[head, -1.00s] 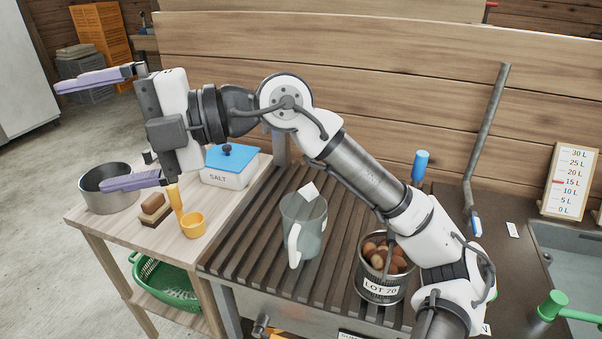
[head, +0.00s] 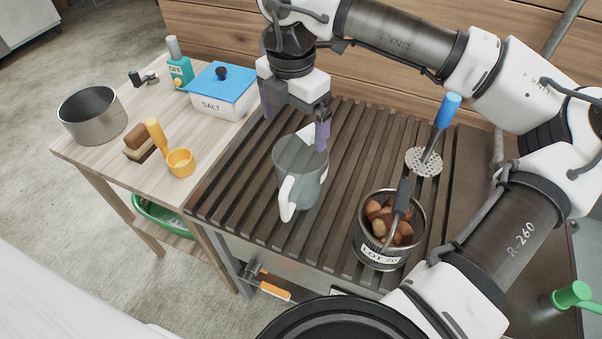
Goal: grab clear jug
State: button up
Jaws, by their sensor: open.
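The clear jug (head: 298,178) is a grey-green see-through jug with a white handle, standing upright on the dark slatted rack (head: 235,205). The handle faces the front left. My gripper (head: 294,126) is open and points down at the jug's top, from behind it. Whether either finger touches the jug, I cannot tell.
A metal can of chestnuts (head: 372,250) stands right of the jug, with a blue-handled skimmer (head: 424,160) behind it. On the left wooden table are a salt box (head: 222,106), a yellow scoop (head: 181,163), a brush (head: 137,145) and a metal pot (head: 92,118).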

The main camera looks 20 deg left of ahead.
jog(key=p, duration=0.1)
send_over(296, 183)
jog(key=w+a, duration=0.2)
jog(key=w, duration=0.1)
notch_tip(296, 183, down, 6)
jog(key=f, duration=0.1)
jog(key=shift+d+f+p, duration=0.1)
jog(key=shift+f+p, duration=1.05)
jog(key=shift+f, duration=1.35)
jog(key=c, duration=1)
